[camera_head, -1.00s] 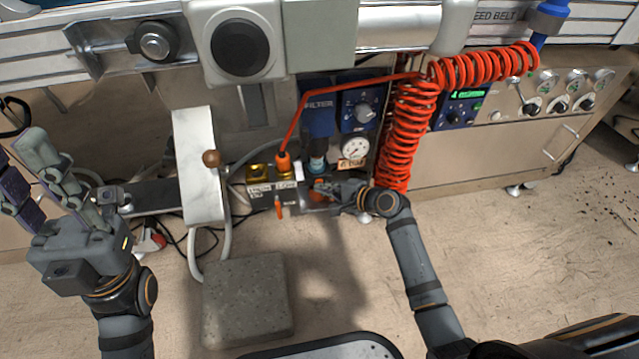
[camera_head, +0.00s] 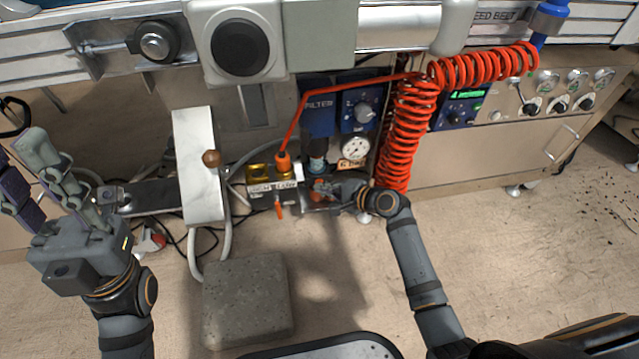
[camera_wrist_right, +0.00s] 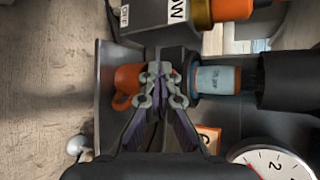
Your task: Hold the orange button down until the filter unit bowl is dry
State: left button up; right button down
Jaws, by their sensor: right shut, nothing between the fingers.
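The filter unit (camera_head: 318,118) is a blue box marked FILTER under the machine. Its small pale-blue bowl (camera_head: 317,164) hangs below it. In the right wrist view the bowl (camera_wrist_right: 218,80) looks translucent, with small print; I cannot tell whether liquid is inside. My right gripper (camera_wrist_right: 160,72) is shut and empty, its tips just below the bowl. An orange cup-like thing (camera_wrist_right: 127,82) shows behind the tips. I cannot make out the orange button apart from it, nor tell whether the tips touch or press anything. My left gripper (camera_head: 22,165) is open and empty at far left.
A red coiled hose (camera_head: 402,135) hangs close to my right wrist. A grey stone block (camera_head: 245,300) lies on the floor, which is clear at right.

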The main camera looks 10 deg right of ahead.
jog(key=shift+s+p, duration=0.8)
jog(key=s+p, duration=0.3)
jog(key=s, duration=0.2)
dwell(0.6)
